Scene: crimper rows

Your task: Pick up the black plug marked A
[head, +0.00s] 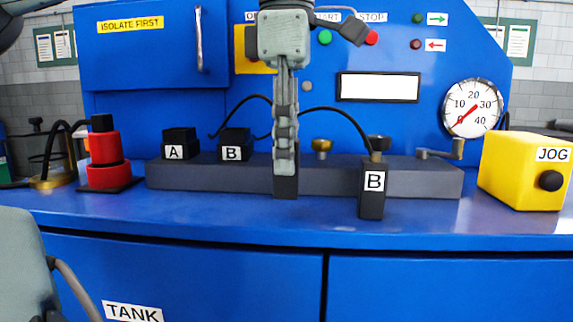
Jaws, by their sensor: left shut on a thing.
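My left gripper (285,168) points straight down at the middle of the head view, in front of the grey bar. It is shut on a black plug (285,187), whose lower end shows below the fingers. No letter shows on this plug, so I cannot read its mark; the fingers cover its upper part. Another black plug, marked B (371,199), hangs upright at the bar's front to the right, with a black cable at its top. A black block marked A (179,140) and one marked B (235,141) sit on the bar to the left.
The grey bar (215,178) lies on the blue bench top. A red-and-black stacked part (104,148) stands left of it, and a yellow JOG box (515,170) right. A dial gauge (471,107) and brass knob (321,147) are behind. Black cables arc behind my gripper. The bench front is clear.

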